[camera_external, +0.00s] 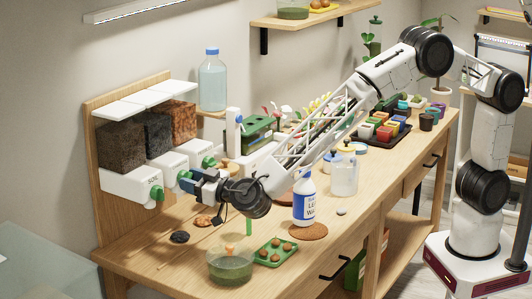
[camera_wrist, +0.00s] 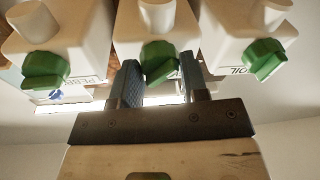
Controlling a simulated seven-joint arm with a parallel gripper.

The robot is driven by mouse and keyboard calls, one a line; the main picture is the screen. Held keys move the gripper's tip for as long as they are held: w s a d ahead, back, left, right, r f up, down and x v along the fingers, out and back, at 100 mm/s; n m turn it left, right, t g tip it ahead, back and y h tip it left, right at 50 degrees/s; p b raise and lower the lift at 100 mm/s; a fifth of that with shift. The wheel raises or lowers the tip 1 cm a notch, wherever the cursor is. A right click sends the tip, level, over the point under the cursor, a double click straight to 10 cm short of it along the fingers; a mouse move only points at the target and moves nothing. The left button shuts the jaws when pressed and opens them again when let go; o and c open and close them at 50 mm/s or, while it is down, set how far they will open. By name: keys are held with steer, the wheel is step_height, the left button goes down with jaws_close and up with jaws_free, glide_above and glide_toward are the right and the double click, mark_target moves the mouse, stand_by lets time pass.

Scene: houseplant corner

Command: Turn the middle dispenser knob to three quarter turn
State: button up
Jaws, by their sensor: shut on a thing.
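Three white dispensers stand in a row on a wooden rack, each with a green knob on its front. The middle knob (camera_wrist: 159,62) sits between the two fingers of my gripper (camera_wrist: 162,75), which is shut on it; the finger tips reach along both sides. The middle knob looks tilted in the wrist view. In the outside view my gripper (camera_external: 190,184) is at the middle dispenser (camera_external: 166,169), and its fingers partly hide the knob. The knob of the SOIL dispenser (camera_wrist: 265,60) and the other outer knob (camera_wrist: 45,69) are clear of the fingers.
Below my gripper, a green bowl (camera_external: 231,266), a green tray (camera_external: 275,252) and dark and orange heaps lie on the wooden bench. A white bottle (camera_external: 304,201) on a round mat and a lidded jar (camera_external: 344,173) stand to the right, near my arm.

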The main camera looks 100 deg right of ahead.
steer(key=m, duration=0.5)
steer(key=m+h, duration=0.1)
steer(key=m, duration=0.3)
steer(key=shift+m+g+h, duration=0.3)
steer(key=shift+m+g, duration=0.1)
steer(key=shift+f, duration=0.1)
steer(key=o, duration=0.9)
steer(key=shift+a, duration=0.1)
steer(key=v, duration=0.7)
steer(key=shift+s+a, duration=0.25)
